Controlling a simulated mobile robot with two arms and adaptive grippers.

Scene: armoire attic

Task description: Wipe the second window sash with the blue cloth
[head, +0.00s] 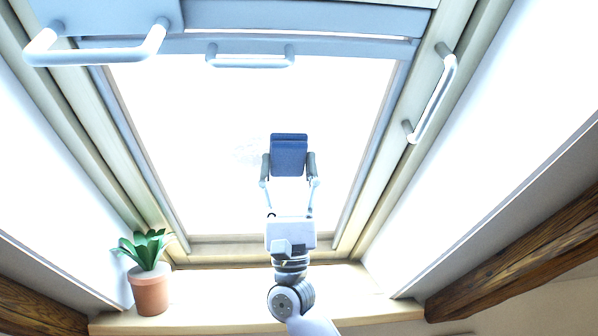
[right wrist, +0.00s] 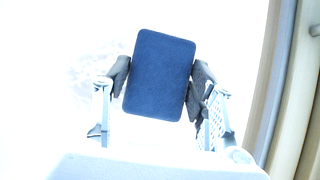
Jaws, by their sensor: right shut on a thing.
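My right gripper (head: 289,165) is shut on the blue cloth (head: 289,152), a flat dark blue pad held between its two fingers. In the right wrist view the cloth (right wrist: 160,75) sits upright, slightly tilted, between the fingertips. The gripper is in front of the bright pane of the window sash (head: 210,120). A faint pale smudge (head: 247,150) shows on the pane just left of the cloth, and it also shows in the right wrist view (right wrist: 92,68). I cannot tell whether the cloth touches the glass. My left gripper is not in view.
A potted plant (head: 150,290) stands on the sill (head: 205,310) at the lower left. Handles stick out at the upper left (head: 95,55), top middle (head: 250,62) and right (head: 436,92) of the window. Wooden beams (head: 530,250) flank the sloped opening.

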